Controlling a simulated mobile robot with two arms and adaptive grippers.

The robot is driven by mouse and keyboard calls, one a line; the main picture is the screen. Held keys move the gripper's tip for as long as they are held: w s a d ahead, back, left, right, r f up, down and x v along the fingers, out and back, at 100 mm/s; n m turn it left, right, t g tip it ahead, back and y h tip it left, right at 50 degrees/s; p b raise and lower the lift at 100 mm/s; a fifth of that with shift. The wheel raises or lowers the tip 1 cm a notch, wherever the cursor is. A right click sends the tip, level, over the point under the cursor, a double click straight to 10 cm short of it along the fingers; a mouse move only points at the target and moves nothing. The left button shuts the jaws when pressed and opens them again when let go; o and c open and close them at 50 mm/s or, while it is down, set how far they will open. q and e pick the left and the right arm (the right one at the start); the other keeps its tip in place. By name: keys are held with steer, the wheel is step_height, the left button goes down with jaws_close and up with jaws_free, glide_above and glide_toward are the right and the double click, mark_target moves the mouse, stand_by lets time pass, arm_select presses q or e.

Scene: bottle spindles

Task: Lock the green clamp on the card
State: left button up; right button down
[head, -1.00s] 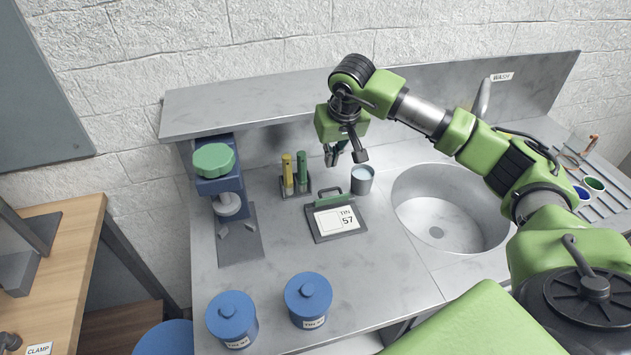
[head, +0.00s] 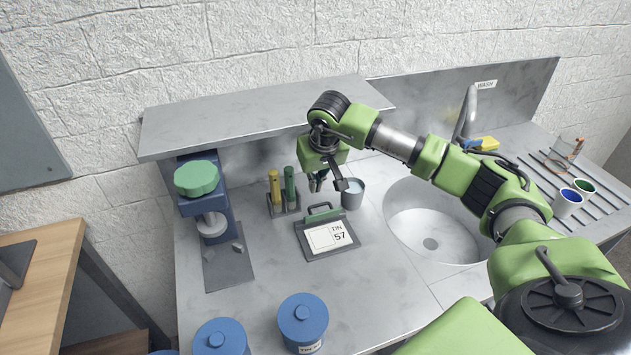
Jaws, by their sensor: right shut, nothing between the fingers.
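The card (head: 325,239), marked TIN 57, lies on a dark board (head: 304,247) on the steel counter. The green clamp (head: 322,214) runs along the board's back edge, over the top edge of the card, with a dark wire loop standing up behind it. My right gripper (head: 318,187) points down just above and behind the clamp. Its fingers are shut with nothing between them. In the picture it appears apart from the clamp, though the exact gap is hard to tell. My left gripper is out of view.
A grey cup (head: 353,195) stands close right of the gripper. A rack (head: 285,205) with yellow and green spindles is at left. A blue press with a green knob (head: 196,178) stands farther left. Blue tins (head: 303,318) stand in front. The sink (head: 430,232) is at right.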

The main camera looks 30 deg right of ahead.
steer(key=p+x, duration=0.1)
steer(key=x, duration=0.4)
steer(key=shift+w+f+p, duration=0.1)
steer(key=shift+f+p, duration=0.15)
steer(key=shift+p, duration=0.15)
steer(key=shift+x, duration=0.75)
steer(key=shift+d, duration=0.1)
